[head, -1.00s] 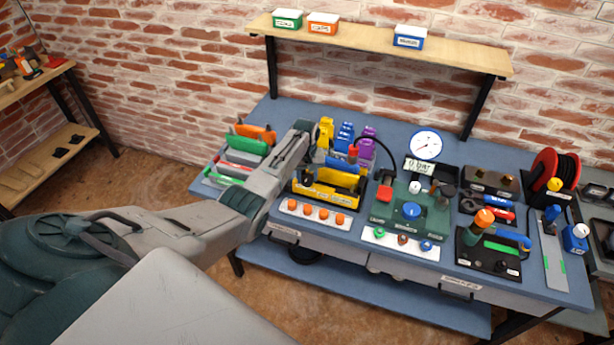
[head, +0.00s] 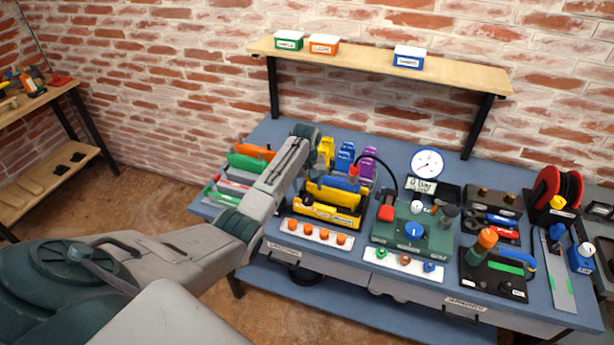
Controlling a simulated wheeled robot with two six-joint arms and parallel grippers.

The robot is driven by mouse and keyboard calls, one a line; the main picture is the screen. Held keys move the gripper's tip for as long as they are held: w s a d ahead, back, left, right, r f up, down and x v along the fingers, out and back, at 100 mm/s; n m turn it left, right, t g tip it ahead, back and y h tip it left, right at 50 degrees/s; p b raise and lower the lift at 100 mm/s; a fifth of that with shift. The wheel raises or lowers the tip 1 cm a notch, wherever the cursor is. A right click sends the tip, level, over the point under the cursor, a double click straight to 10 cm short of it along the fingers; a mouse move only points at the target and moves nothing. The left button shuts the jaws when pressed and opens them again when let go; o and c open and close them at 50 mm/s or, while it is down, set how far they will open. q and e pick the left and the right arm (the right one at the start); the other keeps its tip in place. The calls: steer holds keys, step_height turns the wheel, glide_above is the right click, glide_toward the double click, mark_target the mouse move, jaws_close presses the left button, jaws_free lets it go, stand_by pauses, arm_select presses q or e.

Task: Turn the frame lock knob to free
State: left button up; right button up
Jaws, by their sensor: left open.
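A green unit (head: 388,238) stands in the middle of the bench. A round blue knob (head: 413,231) sits on its top front, apart from my gripper. I cannot read its markings, nor tell whether it is the frame lock knob or how it is set. A dial gauge (head: 428,163) stands behind the unit, above a small display (head: 421,185). My left gripper (head: 312,168) is over the back left of the bench, behind a yellow tool carrier (head: 325,214). It is open; its fingertips are mostly hidden by my wrist and the carrier. My right gripper is not in view.
A strip with several orange knobs (head: 322,237) lies in front of the carrier. A black box with an orange-topped handle (head: 487,238) stands right of the green unit. A red hose reel (head: 570,190) is at the far right. A wooden shelf (head: 465,79) overhangs the back.

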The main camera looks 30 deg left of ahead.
mark_target(307, 197)
arm_select(q)
step_height(307, 197, up, 6)
steer(key=b, duration=0.1)
stand_by(0.5)
